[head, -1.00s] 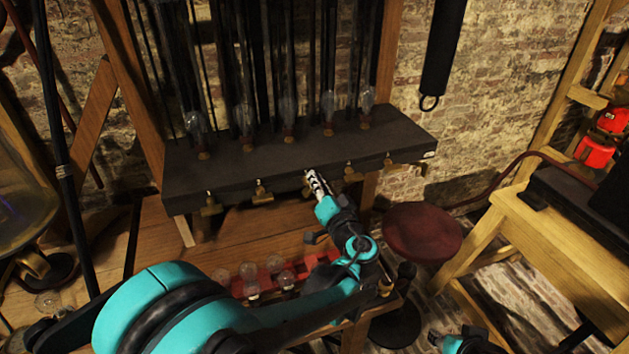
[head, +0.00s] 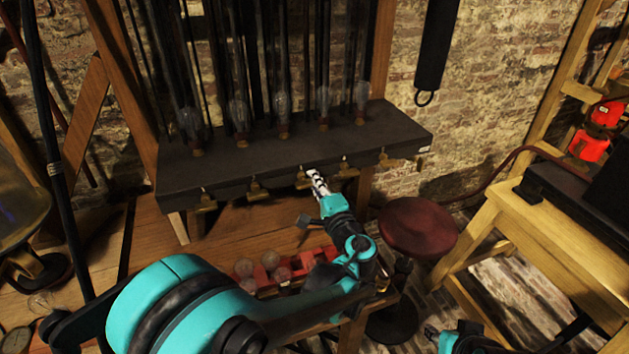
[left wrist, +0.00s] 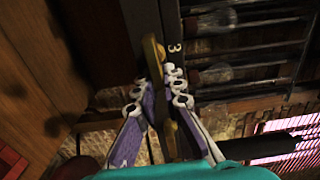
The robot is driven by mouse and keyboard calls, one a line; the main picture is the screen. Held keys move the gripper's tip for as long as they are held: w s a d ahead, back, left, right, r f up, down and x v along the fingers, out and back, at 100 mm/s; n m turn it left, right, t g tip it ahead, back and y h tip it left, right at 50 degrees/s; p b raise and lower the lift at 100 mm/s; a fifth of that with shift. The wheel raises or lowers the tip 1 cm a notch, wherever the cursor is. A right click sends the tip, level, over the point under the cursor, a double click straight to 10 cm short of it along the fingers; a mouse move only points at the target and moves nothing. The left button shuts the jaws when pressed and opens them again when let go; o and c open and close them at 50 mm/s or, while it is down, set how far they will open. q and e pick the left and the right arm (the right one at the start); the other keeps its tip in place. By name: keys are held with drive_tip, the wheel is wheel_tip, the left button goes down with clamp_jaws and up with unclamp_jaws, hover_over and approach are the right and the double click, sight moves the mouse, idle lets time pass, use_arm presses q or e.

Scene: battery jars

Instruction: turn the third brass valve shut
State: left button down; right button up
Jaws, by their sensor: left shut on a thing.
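A row of brass valves hangs along the front edge of a dark shelf (head: 270,163). The third brass valve (head: 301,184) is the middle one and is partly covered by my left gripper (head: 316,180). In the left wrist view a white "3" is on the dark shelf edge, and the brass valve (left wrist: 152,58) lies between the two fingers of my left gripper (left wrist: 157,95), which is shut on it. How far the valve is turned is hard to tell. My right gripper (head: 431,333) shows only in part at the bottom right, away from the valves.
Several glass bulbs stand on the shelf above the valves. A red rack (head: 270,276) with clear globes sits below, near my left arm. A dark red round stool (head: 418,228) and a wooden bench (head: 502,215) stand to the right.

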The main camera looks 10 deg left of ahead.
use_arm(q)
drive_tip(key=shift+f+m, duration=0.15)
drive_tip(key=shift+m, duration=0.15)
drive_tip(key=c, duration=1.6)
unclamp_jaws()
drive_tip(key=shift+s+d, duration=0.1)
drive_tip(key=v, duration=1.1)
drive_tip(key=shift+s+d, duration=0.25)
drive_tip(key=shift+s, duration=0.05)
